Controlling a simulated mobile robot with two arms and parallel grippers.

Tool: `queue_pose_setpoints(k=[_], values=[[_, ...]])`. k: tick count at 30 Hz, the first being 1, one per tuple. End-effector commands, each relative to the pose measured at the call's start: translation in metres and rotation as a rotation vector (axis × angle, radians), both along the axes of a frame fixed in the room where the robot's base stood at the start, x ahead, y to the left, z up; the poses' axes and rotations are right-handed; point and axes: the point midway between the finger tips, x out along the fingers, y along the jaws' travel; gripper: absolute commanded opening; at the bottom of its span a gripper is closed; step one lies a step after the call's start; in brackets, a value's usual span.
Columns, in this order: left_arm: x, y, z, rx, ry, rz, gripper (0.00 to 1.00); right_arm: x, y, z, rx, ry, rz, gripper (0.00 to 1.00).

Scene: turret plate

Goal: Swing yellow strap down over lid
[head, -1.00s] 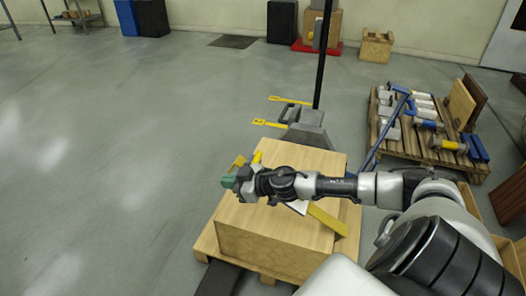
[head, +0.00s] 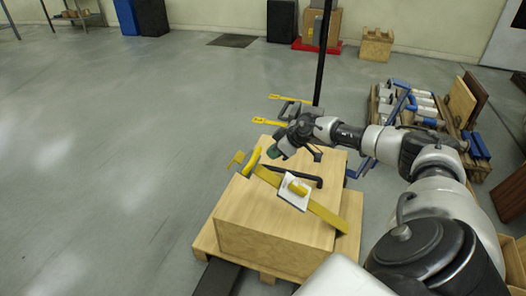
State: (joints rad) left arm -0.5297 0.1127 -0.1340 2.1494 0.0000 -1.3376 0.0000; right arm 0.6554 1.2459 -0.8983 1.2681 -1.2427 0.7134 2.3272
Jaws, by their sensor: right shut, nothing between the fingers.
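The wooden crate with its light wooden lid (head: 250,203) stands in the middle. A long yellow strap (head: 325,214) runs diagonally across the lid, from the left edge to the front right edge. A white plate with a yellow grip (head: 293,190) sits on the strap. A yellow upright piece (head: 251,160) stands at the strap's left end. A black handle (head: 310,179) is on the lid behind the strap. My right gripper (head: 274,152), with green fingertips, is shut and empty above the lid's back left part, apart from the strap. My left gripper is not in view.
A grey unit with a black post (head: 322,55) stands behind the crate, and two yellow labelled arms (head: 268,122) point left from there. A pallet with several parts (head: 425,110) is at the right. The crate rests on a pallet (head: 205,240). Floor on the left is clear.

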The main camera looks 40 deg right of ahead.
Motion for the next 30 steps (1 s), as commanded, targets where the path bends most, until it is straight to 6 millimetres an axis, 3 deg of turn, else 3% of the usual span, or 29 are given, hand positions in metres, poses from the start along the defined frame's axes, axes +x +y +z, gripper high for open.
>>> queue_pose_setpoints(k=[4, 12, 26, 30], values=[[-0.004, 0.001, 0.022, -0.001, -0.014, 0.002, 0.43, 0.02, 0.011, -0.013, 0.001, -0.003, 0.002, 0.0], [-0.008, 0.002, 0.043, -0.001, -0.021, 0.003, 0.43, 0.033, 0.016, -0.02, -0.001, 0.0, 0.001, 0.0], [-0.008, 0.002, 0.043, 0.0, -0.019, 0.003, 0.43, 0.033, 0.017, -0.02, -0.002, 0.003, 0.001, 0.0], [-0.004, 0.001, 0.026, 0.0, -0.008, 0.001, 0.43, 0.031, 0.017, -0.024, -0.007, 0.016, 0.002, 0.0]])
